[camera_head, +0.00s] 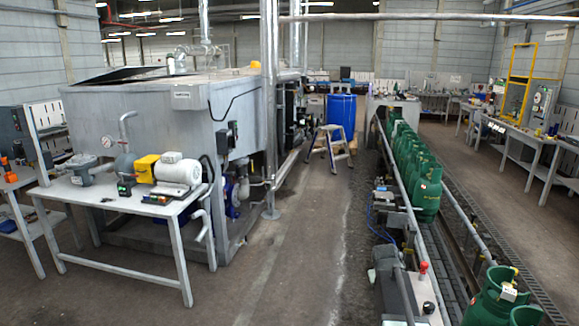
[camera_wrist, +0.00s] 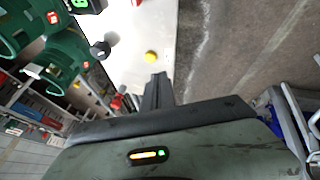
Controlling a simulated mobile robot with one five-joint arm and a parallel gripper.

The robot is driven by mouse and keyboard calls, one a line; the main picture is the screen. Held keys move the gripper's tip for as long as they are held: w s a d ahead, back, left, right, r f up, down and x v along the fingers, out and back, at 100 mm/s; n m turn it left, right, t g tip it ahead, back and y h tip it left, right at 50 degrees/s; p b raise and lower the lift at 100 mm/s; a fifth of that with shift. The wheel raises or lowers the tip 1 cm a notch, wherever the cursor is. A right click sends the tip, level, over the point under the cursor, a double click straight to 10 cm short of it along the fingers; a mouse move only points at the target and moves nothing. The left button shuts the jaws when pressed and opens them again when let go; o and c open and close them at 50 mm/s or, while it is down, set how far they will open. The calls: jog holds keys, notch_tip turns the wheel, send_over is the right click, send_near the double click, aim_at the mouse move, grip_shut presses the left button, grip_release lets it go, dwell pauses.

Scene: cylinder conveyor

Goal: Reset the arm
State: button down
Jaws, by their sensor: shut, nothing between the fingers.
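My gripper (camera_wrist: 157,90) shows in the wrist view as two dark fingers pressed together, with nothing between them. Behind the fingers is the grey-green wrist housing, which carries a small orange and green light. The fingers point toward a pale panel (camera_wrist: 138,28) with a round yellow button (camera_wrist: 151,57) and a dark knob. I cannot tell how far the fingertips are from the panel. The head view shows no part of my arm or gripper.
Green gas cylinders (camera_head: 427,190) line the conveyor on the right; some also show at the left of the wrist view (camera_wrist: 60,62). A pump table (camera_head: 110,200) stands at the left. A step stool (camera_head: 331,147) and blue drum (camera_head: 341,112) stand farther back. The middle aisle floor is clear.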

jog(key=s+a+f+n+g+y, duration=0.1)
jog(key=s+a, duration=0.4)
jog(key=a, duration=0.4)
jog(key=s+a+f+g+y, duration=0.1)
jog(key=s+a, duration=0.4)
jog(key=a, duration=0.3)
jog(key=s+a+f+g+y, duration=0.1)
jog(key=s+a+g, duration=0.1)
jog(key=s, duration=0.8)
jog(key=shift+s+a+m+g+y, duration=0.15)
jog(key=shift+a+m+g+y, duration=0.15)
jog(key=shift+a, duration=0.35)
